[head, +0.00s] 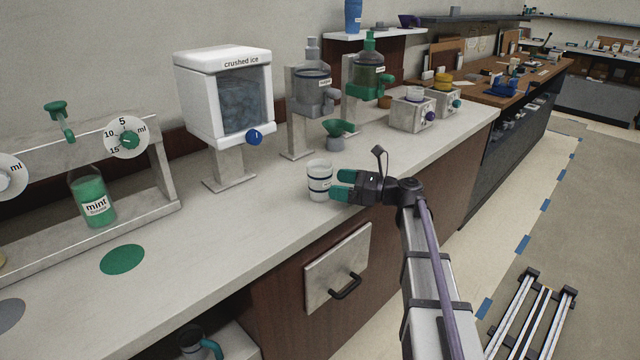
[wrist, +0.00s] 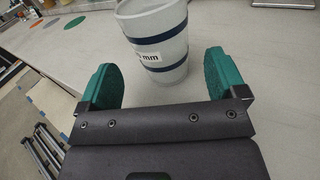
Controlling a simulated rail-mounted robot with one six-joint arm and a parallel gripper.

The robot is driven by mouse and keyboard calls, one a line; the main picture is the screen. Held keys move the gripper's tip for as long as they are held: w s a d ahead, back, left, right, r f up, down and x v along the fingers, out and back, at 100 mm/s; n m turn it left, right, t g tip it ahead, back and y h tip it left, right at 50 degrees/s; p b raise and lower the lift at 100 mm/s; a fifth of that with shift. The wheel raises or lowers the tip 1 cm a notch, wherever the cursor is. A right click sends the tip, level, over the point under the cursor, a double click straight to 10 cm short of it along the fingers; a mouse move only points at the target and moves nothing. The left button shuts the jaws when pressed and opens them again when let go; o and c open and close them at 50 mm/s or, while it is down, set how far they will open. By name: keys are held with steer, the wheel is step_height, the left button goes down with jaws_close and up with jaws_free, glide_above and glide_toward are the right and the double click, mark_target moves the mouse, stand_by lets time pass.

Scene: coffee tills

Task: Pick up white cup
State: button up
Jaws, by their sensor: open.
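The white cup (head: 319,182) stands upright on the counter in the head view, near the front edge below the dispensers. It has dark blue bands. In the wrist view my gripper (wrist: 165,82) has one finger to each side of the cup's lower part, with visible gaps, so the cup is not clamped.
A crushed ice dispenser (head: 225,95) stands behind left on the counter (head: 240,225). A green funnel (head: 339,128) is behind the cup. A mint bottle (head: 92,195) and a green disc (head: 122,259) are at left. A drawer handle (head: 345,286) juts out below.

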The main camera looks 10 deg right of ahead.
mark_target(323, 181)
steer(key=x, duration=0.5)
steer(key=shift+a, duration=0.1)
steer(key=c, duration=1.1)
